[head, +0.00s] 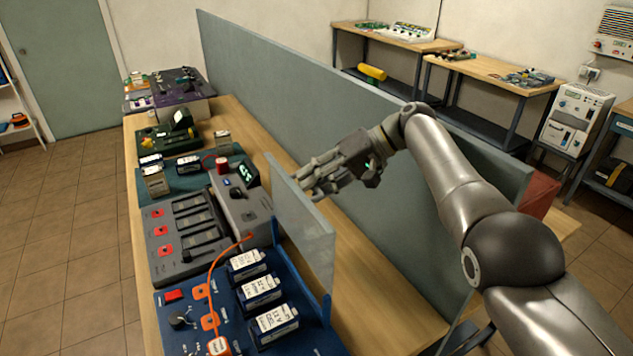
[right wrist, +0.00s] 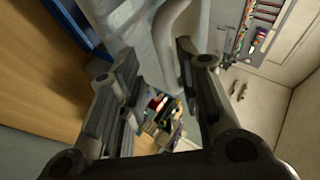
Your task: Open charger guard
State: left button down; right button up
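The charger guard, a clear greyish panel (head: 303,232), stands upright along the right side of the blue charger (head: 200,300). A blue post (head: 327,308) shows at its near lower corner. My right gripper (head: 306,182) is at the panel's far upper corner and overlaps it in the head view; contact cannot be told. In the right wrist view my right gripper (right wrist: 160,100) has its fingers spread apart, with a pale translucent surface (right wrist: 150,45) and a curved grey piece (right wrist: 182,35) beyond and between them. My left gripper is in neither view.
Several labelled batteries (head: 262,291) sit on the blue charger, with an orange cable (head: 216,265) beside them. A grey charger (head: 180,235) stands behind it. A tall grey-green partition (head: 285,90) runs close to my right arm. Bare wooden bench (head: 380,300) lies right of the guard.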

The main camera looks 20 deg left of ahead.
jog(key=v, duration=0.7)
jog(key=shift+d+r, duration=0.15)
jog(key=shift+d, duration=0.05)
